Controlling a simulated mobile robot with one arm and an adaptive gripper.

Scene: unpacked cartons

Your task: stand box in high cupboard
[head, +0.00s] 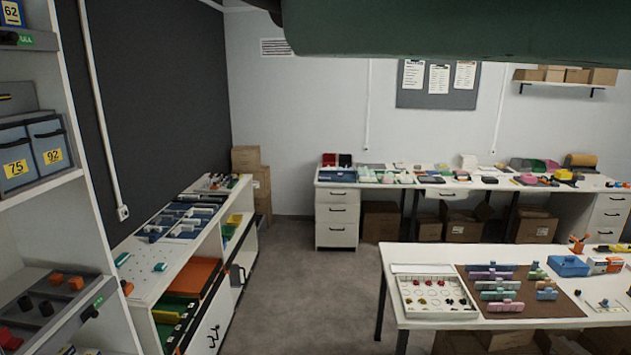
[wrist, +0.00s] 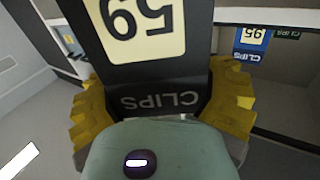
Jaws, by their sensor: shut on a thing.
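In the wrist view, my gripper (wrist: 162,98) has its yellow fingers shut on both sides of a dark box (wrist: 200,70). The box has a pale yellow number label and the word CLIPS, both upside down in this picture. Its far part runs out of the top of the frame. I cannot tell whether this is the high cupboard. The head view does not show my gripper or the held box.
In the head view, a white shelf unit (head: 90,120) with grey bins (head: 30,152) stands at the left. A low cabinet (head: 235,225) and loaded work tables (head: 405,318) surround open grey floor (head: 300,285). A wall shelf (head: 563,86) holds cartons at the upper right.

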